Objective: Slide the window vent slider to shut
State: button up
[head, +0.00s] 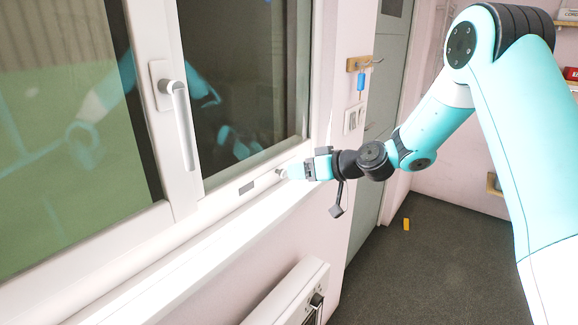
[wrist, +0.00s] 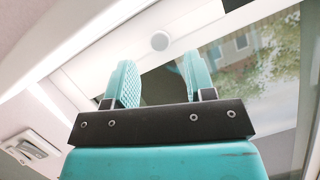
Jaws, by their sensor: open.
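The vent slider's round white knob (head: 282,173) sits on the lower window frame (head: 220,200) near its right end. In the wrist view the knob (wrist: 160,41) shows between my two teal fingers, beyond their tips. My gripper (head: 289,173) reaches in from the right and is open with nothing between its fingers; its fingers also show in the wrist view (wrist: 158,68). I cannot tell whether a finger touches the knob. A small grey rectangle (head: 247,188) lies on the frame left of the knob.
A window handle (head: 180,120) stands on the sash to the left. The white sill (head: 190,255) runs below the frame, with a white radiator (head: 290,295) under it. A blue tag (head: 361,82) hangs by the door (head: 392,110). A yellow piece (head: 406,224) lies on the floor.

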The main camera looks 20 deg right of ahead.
aim_at(281, 173)
jog(key=shift+p+x, duration=0.4)
jog(key=shift+x, duration=1.6)
grip_shut()
